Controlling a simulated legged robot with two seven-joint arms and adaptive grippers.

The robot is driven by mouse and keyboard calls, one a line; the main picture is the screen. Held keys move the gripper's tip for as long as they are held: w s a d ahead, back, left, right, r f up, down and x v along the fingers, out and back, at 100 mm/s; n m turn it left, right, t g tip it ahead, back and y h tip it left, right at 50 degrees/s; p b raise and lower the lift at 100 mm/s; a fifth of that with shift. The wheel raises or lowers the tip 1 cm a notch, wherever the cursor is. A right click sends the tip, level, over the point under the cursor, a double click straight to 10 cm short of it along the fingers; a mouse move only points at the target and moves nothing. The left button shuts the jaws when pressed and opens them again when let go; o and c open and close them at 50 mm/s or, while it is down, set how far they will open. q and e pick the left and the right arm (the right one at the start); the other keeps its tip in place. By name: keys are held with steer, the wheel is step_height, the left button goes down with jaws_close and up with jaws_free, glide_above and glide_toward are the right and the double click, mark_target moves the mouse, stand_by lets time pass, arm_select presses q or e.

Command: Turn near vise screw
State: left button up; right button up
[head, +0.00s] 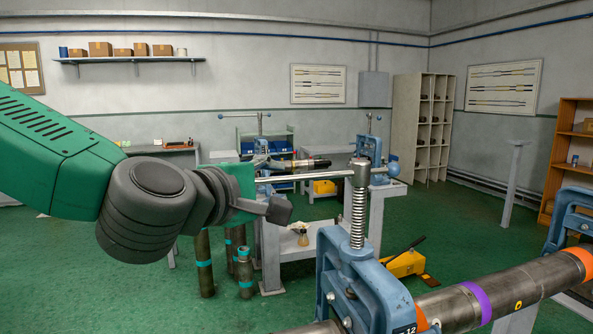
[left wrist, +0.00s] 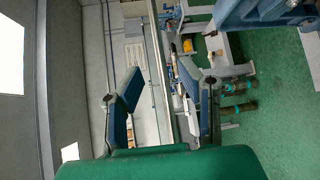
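The near blue vise (head: 355,275) stands at the front with its threaded screw (head: 358,215) upright. A thin steel handle bar (head: 318,175) crosses the screw's top, with a blue ball (head: 393,168) on its right end. My left gripper (head: 275,186) is at the bar's left part, which passes behind or into it. In the left wrist view the two fingers (left wrist: 165,92) are spread apart. The bar (left wrist: 158,60) runs lengthwise between them in the picture; no contact shows, and its depth between the fingers is unclear. My right gripper is not in view.
A dark pipe (head: 510,288) with orange and purple bands runs right from the near vise towards a second blue vise (head: 572,212). Behind are another vise (head: 370,148), a grey bench, a yellow pump (head: 404,263) and upright pipes (head: 205,265). Green floor lies open at right centre.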

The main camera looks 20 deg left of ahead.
mark_target(291, 180)
arm_select(q)
steer(key=w, duration=0.4)
steer(key=w+f, duration=0.1)
steer(key=w, duration=0.1)
steer(key=shift+a, duration=0.15)
steer(key=shift+w+d, duration=0.35)
steer(key=shift+d, duration=0.05)
steer(key=shift+w+d, duration=0.1)
steer(key=shift+d, duration=0.3)
steer(key=c, duration=0.5)
steer(key=shift+a, duration=0.1)
jaws_close()
steer(key=shift+a+f, duration=0.1)
